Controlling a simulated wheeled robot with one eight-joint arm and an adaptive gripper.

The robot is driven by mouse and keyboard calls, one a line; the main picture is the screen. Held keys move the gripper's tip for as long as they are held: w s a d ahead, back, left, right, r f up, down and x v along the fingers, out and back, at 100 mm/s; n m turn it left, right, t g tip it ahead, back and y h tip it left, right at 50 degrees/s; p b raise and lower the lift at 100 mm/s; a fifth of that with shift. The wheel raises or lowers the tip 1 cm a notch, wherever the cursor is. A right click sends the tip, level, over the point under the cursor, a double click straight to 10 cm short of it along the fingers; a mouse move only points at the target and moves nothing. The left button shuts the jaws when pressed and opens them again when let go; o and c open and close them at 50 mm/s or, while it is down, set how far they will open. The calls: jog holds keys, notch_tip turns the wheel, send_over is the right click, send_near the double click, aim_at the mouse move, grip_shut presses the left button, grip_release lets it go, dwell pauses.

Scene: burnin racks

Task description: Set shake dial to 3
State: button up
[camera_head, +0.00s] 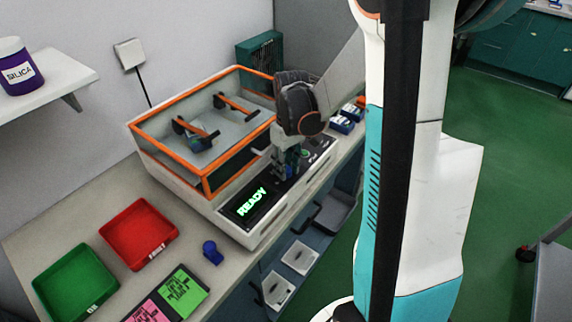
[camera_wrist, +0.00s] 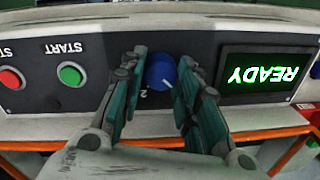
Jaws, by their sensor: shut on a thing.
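The shake dial is a round blue knob (camera_wrist: 160,72) with a white pointer line, on the dark front panel of the machine (camera_head: 190,165) with orange edges. My gripper (camera_wrist: 158,78) has its two fingers on either side of the knob in the wrist view, closed on it. A white "2" shows beside the knob; the other scale marks are hidden by the fingers. In the head view my gripper (camera_head: 287,165) is at the panel, and it hides the dial. The screen (camera_head: 252,203) glows green with READY, and it also shows upside down in the wrist view (camera_wrist: 265,75).
Green START (camera_wrist: 70,74) and red stop (camera_wrist: 11,78) buttons sit on the same panel, left of the fingers in the wrist view. A red tray (camera_head: 139,233), a green tray (camera_head: 77,283) and a small blue object (camera_head: 212,251) lie on the bench left of the machine.

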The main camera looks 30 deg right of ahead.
jog(key=m, duration=0.5)
jog(key=shift+m, duration=0.4)
dwell(0.4)
jog(key=o, duration=1.1)
jog(key=shift+s+d, duration=0.1)
jog(key=shift+c, duration=0.2)
